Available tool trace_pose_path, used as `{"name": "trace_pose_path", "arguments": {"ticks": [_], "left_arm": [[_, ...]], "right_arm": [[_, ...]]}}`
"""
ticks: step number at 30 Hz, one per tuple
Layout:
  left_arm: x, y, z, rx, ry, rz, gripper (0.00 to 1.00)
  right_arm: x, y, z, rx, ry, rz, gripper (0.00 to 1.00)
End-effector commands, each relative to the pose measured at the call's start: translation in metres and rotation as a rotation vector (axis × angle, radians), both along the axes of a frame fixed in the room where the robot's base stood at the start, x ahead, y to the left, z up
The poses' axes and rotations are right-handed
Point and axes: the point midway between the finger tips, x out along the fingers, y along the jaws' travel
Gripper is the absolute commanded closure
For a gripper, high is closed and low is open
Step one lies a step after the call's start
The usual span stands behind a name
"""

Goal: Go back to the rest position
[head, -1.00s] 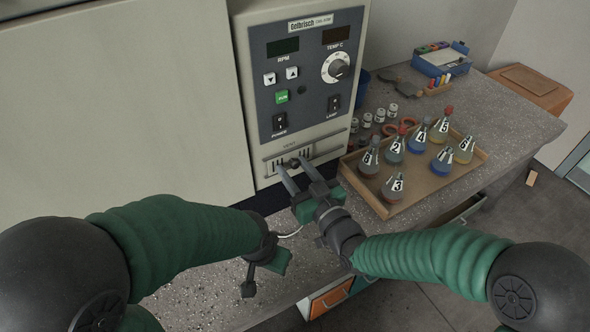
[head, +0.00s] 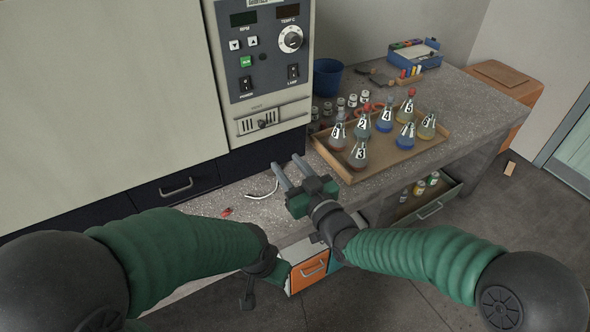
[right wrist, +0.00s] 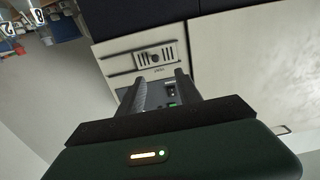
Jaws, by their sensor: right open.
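My right gripper (head: 287,163) is open and empty above the bench edge, in front of the machine. Its two grey fingers point away from me, toward the machine's lower front. In the right wrist view its fingers (right wrist: 160,78) stand apart with nothing between them. My left gripper (head: 250,288) is low at the bench's front edge, mostly hidden behind its own arm. I cannot tell whether it is open or shut.
The control machine (head: 262,60) stands behind the grippers. A wooden tray (head: 400,152) of numbered flasks lies right of my right gripper. An open drawer (head: 430,205) juts out below it. A white cable (head: 262,190) and a small red item (head: 226,212) lie on the bench (head: 205,205).

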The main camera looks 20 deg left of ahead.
Motion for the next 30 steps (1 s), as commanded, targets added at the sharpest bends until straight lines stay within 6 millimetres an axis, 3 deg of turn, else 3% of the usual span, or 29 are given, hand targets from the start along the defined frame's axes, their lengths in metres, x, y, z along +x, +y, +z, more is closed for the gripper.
{"name": "trace_pose_path", "arguments": {"ticks": [11,14,17,20,22,24,27,30], "left_arm": [[0.000,0.000,0.001,0.000,0.000,0.000,0.64],[0.000,0.000,0.013,0.000,0.000,0.000,0.64],[0.000,0.000,0.035,0.000,0.000,0.000,0.64],[0.000,0.000,0.057,0.000,0.000,0.000,0.64],[0.000,0.000,0.071,0.000,-0.001,0.000,0.64],[0.000,0.000,0.084,0.000,0.000,0.000,0.64],[0.000,0.000,0.101,0.000,0.000,0.000,0.64],[0.000,0.000,0.113,0.000,0.000,0.000,0.64]], "right_arm": [[0.000,-0.008,0.002,0.000,0.001,-0.004,0.59],[0.006,-0.029,-0.002,-0.075,0.046,-0.042,0.59],[0.014,-0.089,-0.017,-0.239,0.168,-0.144,0.59],[0.007,-0.177,-0.036,-0.409,0.352,-0.291,0.59],[-0.011,-0.239,-0.045,-0.498,0.494,-0.396,0.59],[-0.039,-0.297,-0.049,-0.563,0.646,-0.499,0.59],[-0.092,-0.366,-0.050,-0.610,0.871,-0.631,0.59],[-0.146,-0.406,-0.049,-0.615,1.065,-0.719,0.59]]}}
